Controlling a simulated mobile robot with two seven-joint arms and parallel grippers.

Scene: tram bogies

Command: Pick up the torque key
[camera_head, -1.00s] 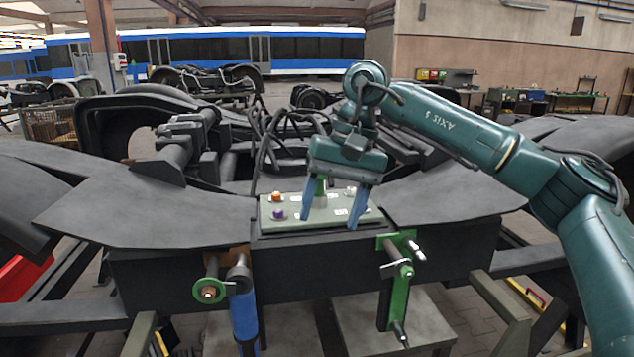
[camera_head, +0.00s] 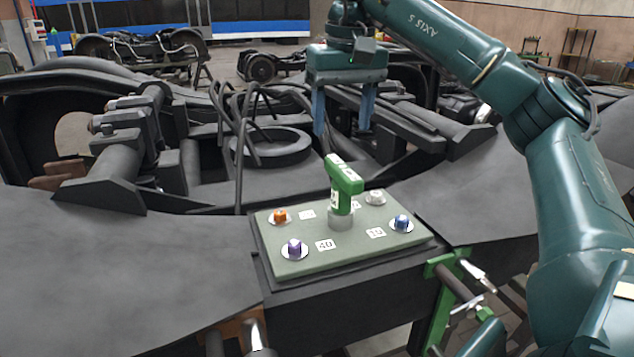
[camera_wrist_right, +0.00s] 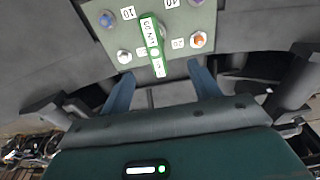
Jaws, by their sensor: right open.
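The torque key (camera_head: 342,187) is a green T-shaped tool standing upright on a grey-green board (camera_head: 300,262), with its grey foot on the board's middle. In the right wrist view the key (camera_wrist_right: 153,46) shows from above, its labelled handle lying beyond the fingertips. My right gripper (camera_head: 343,132) is open and empty, its two blue fingers pointing down behind and above the key in the head view. In the right wrist view the fingers (camera_wrist_right: 159,72) are apart, with the near end of the handle between and just beyond their tips. My left gripper is not in view.
Orange (camera_head: 280,216), purple (camera_head: 294,249), blue (camera_head: 401,222) and white (camera_head: 375,197) knobs stand around the key, with number labels. Dark bogie frame plates (camera_head: 120,265) flank the board. A green clamp (camera_head: 446,290) hangs at the front right.

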